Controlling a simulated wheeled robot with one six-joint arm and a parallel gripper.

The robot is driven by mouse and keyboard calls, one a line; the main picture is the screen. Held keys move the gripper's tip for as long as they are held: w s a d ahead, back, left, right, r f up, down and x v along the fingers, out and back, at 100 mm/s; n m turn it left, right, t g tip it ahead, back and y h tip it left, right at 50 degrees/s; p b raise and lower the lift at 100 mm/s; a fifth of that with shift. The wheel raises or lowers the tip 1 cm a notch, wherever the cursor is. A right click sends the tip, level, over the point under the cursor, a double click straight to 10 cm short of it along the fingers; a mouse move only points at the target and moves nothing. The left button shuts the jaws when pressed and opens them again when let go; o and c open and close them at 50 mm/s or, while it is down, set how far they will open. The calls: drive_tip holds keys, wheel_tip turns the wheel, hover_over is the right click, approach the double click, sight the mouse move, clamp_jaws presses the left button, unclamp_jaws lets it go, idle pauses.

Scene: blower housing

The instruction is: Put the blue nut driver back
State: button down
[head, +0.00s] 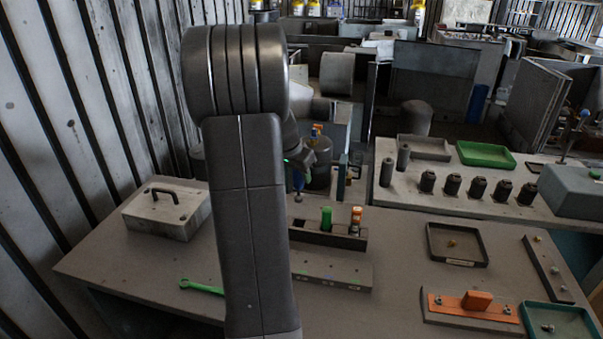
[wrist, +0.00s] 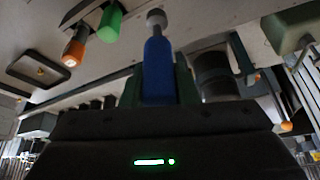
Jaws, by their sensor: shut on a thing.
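The blue nut driver (head: 298,181) hangs roughly upright in my gripper (head: 300,171), its metal socket end pointing down, above the back of the table. In the wrist view the blue handle (wrist: 158,70) sits between the two fingers, with the grey socket beyond it. My gripper is shut on the handle. The dark tool rack (head: 313,234) stands on the table, in front of and to the right of the driver. It holds a green-handled tool (head: 327,218) and an orange-handled tool (head: 356,217). My arm hides the rack's left part.
A grey box with a black handle (head: 167,212) and a green wrench (head: 201,287) lie left of my arm. A dark tray (head: 457,258) and an orange block on a plate (head: 477,300) are at right. Clear table lies between rack and tray.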

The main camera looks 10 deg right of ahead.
sight(298, 197)
wheel_tip(298, 197, down, 7)
drive_tip(key=b, duration=0.4)
drive_tip(key=shift+r, duration=0.1)
drive_tip(key=shift+f+b, duration=0.45)
drive_tip(key=shift+b, duration=0.2)
drive_tip(key=shift+f+b, duration=0.15)
drive_tip(key=shift+b, duration=0.55)
drive_tip(key=shift+f+b, duration=1.05)
drive_tip(key=shift+f+b, duration=1)
